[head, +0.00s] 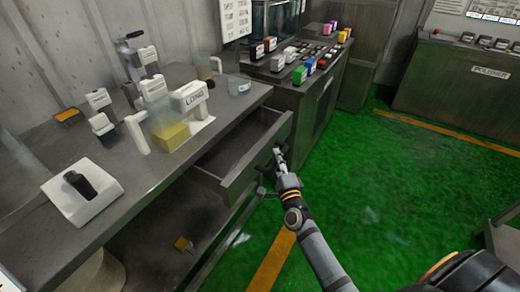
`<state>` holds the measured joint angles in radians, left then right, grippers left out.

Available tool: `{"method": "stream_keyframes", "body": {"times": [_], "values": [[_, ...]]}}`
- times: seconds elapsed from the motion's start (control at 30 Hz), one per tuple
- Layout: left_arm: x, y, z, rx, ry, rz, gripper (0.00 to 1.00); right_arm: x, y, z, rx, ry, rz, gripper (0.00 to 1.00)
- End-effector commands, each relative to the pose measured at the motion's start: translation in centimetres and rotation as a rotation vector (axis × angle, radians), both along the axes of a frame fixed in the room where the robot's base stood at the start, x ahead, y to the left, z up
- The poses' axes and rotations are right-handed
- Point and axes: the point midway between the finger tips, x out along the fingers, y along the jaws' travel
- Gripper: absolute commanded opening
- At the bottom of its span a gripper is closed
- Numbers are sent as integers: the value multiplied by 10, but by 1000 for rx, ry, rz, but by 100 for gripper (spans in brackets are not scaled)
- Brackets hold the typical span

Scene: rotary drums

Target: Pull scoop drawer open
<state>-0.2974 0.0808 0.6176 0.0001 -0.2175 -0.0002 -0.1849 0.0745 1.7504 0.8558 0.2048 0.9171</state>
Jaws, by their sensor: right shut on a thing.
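The scoop drawer (238,170) is a grey metal drawer under the worktop, and it stands pulled out part of the way. The visible inside looks dark, and I cannot make out any contents. My right gripper (279,158) is at the outer face of the drawer front, shut on what looks like its handle. The handle itself is mostly hidden by the fingers. My left gripper is not in view.
The grey worktop (115,215) carries a white lever box (82,192), a yellow block under a clear cover (171,134) and a clear jug (207,68). A control console (305,85) stands behind the drawer. The green floor (400,190) at right is open.

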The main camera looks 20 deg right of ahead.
Motion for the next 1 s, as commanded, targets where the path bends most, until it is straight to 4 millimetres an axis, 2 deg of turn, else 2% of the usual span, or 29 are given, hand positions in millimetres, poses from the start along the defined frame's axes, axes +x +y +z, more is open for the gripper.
{"method": "stream_keyframes", "body": {"times": [0.2,0.4,0.6,0.97,1.0], "values": [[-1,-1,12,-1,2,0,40,-39,-29,0,-4,6,2,0],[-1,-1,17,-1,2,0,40,-62,-48,-1,-2,5,1,0],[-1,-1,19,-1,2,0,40,-72,-56,-1,0,4,1,0],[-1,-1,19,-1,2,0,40,-73,-57,-2,2,3,0,0],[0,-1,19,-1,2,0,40,-73,-57,-2,2,3,0,23]]}}
